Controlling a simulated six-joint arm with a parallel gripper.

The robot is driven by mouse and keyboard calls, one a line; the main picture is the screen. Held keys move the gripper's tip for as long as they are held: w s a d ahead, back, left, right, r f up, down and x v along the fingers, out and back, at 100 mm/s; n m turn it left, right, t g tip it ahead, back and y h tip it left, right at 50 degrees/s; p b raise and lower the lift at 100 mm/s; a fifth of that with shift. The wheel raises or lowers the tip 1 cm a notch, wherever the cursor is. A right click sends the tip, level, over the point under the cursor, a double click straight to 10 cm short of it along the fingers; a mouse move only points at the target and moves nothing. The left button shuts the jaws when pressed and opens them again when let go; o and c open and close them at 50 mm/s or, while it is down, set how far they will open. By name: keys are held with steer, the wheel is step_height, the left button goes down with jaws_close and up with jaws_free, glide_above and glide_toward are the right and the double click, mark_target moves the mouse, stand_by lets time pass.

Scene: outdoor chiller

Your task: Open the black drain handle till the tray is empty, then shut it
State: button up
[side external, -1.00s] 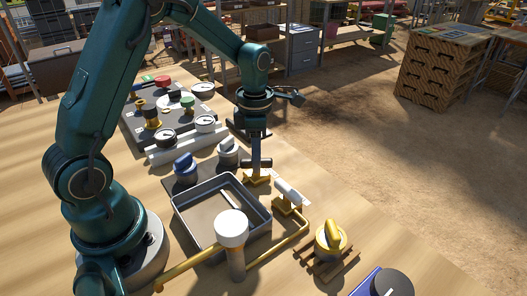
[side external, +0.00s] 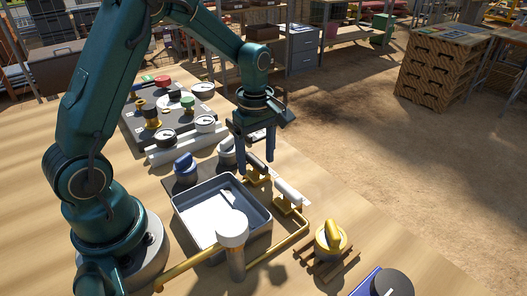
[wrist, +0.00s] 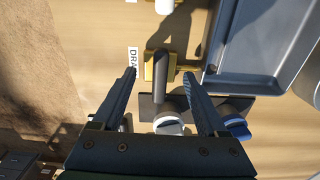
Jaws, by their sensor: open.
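The black drain handle (side external: 258,163) sits on a small brass valve behind the right side of the grey tray (side external: 178,217). In the wrist view the handle (wrist: 161,70) points straight up and down the picture, beside a label partly reading "DRA". My gripper (side external: 256,167) is open, with a finger on each side of the handle. In the wrist view both fingers of my gripper (wrist: 160,73) stand apart from it, with gaps. The tray floor looks bright white in the side view and plain grey in the wrist view (wrist: 245,75); I cannot tell if liquid is left.
A white handle (side external: 289,191) on a similar brass valve is close in front. A blue knob (side external: 185,168) and a white-grey knob (side external: 228,150) stand behind the tray. A white-capped post (side external: 232,228) and brass pipe stand at its front.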

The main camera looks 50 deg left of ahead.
stand_by(0.3)
steer(key=shift+r, duration=3.5)
steer(key=shift+r, duration=0.1)
step_height(320, 180, up, 5)
step_height(320, 180, up, 4)
steer(key=r+m+t, duration=0.1)
steer(key=t, duration=0.1)
glide_above(256, 160)
steer(key=s+d, duration=0.2)
steer(key=s, duration=0.1)
steer(key=s+d+f+m+t, duration=0.1)
steer(key=s+d+f+m, duration=0.1)
steer(key=s+m, duration=0.3)
steer(key=s+d+f+m+t, duration=0.2)
steer(key=s+m, duration=0.4)
steer(key=m, duration=0.5)
steer(key=shift+d+f+m+t, duration=0.25)
steer(key=shift+f+m+t, duration=0.05)
steer(key=shift+f, duration=0.1)
